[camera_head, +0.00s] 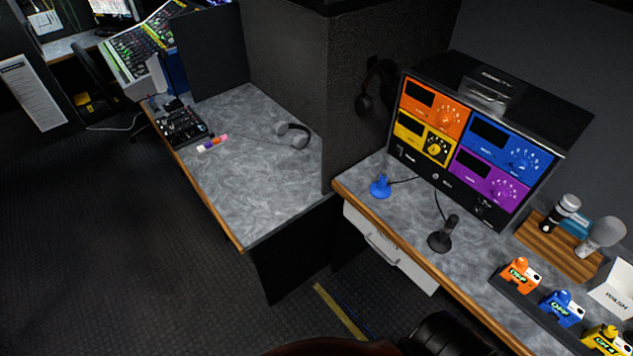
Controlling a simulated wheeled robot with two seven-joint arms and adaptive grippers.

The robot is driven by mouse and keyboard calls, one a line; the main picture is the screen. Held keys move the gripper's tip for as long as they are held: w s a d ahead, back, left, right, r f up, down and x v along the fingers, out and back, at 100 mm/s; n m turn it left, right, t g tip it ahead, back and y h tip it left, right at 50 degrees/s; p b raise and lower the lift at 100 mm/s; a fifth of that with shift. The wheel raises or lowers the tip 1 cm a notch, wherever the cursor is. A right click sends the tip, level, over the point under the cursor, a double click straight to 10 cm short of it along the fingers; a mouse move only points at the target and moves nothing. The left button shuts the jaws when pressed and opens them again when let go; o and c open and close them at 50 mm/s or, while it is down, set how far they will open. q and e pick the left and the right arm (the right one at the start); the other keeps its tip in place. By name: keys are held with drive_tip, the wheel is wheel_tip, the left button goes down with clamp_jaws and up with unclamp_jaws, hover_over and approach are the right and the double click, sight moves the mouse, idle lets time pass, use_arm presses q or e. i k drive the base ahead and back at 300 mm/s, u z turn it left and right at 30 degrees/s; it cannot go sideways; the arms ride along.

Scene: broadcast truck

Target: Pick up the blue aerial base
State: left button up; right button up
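A small blue aerial base (380,187) stands upright on the grey desk at the right. It has a round foot and a short stem, and a thin dark cable runs from beside it toward the coloured panel unit. It is near the desk's left end, in front of the dark partition. Neither of my grippers shows in the head view, so nothing is seen touching the blue base.
Behind the base stands a rack with orange, yellow, blue and purple panels (467,135). A black microphone (442,234) stands to its right. A wooden stand (556,247) and several coloured units (562,306) sit farther right. Headphones (293,135) lie on the left desk (262,195).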

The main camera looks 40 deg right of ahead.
sight(380, 189)
drive_tip(key=u, duration=0.25)
drive_tip(key=i, duration=1.6)
drive_tip(key=z, duration=0.25)
